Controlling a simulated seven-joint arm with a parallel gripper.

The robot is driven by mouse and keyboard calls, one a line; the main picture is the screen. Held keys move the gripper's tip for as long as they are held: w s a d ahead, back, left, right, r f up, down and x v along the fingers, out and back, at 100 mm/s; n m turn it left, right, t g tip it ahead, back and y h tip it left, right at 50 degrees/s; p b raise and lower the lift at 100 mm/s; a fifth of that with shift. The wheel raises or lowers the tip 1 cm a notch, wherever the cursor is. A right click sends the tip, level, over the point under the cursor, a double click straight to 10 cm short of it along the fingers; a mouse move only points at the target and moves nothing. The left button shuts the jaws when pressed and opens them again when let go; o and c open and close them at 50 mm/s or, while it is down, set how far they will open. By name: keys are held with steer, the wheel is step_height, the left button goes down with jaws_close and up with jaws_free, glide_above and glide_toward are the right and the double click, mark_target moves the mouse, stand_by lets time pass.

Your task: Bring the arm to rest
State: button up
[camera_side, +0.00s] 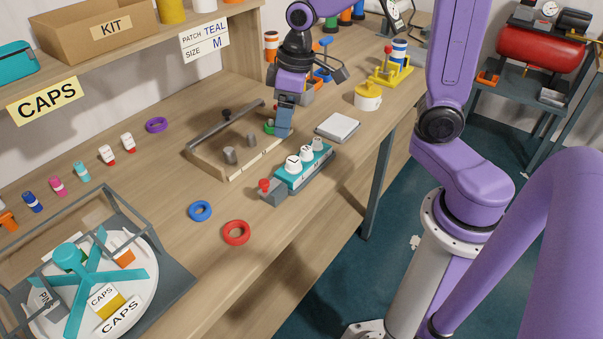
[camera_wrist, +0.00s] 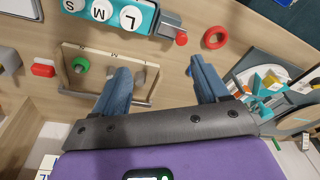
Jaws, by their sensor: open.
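My gripper (camera_side: 283,128) hangs from the purple arm over the workbench, fingers pointing down, near the right end of a wooden tray with a grey bar (camera_side: 240,160). In the wrist view my gripper (camera_wrist: 160,80) shows two blue fingers spread apart with nothing between them. A green-topped item (camera_side: 268,127) is just left of the fingers in the side view; it also shows in the wrist view (camera_wrist: 81,64), inside the tray and apart from the fingers. I cannot tell the exact height of the fingertips above the bench.
A teal block with white S, M, L buttons (camera_side: 305,166) and a grey-white pad (camera_side: 338,127) lie close by. A blue ring (camera_side: 200,211) and red ring (camera_side: 236,233) lie in front. A caged carousel (camera_side: 146,296) stands front left. A shelf (camera_side: 120,52) overhangs the back.

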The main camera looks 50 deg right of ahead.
steer(key=s+n+g, duration=0.1)
steer(key=s+n, duration=0.5)
steer(key=s, duration=1.5)
steer(key=shift+s+f+n+h, duration=0.3)
steer(key=shift+s+f+h, duration=0.1)
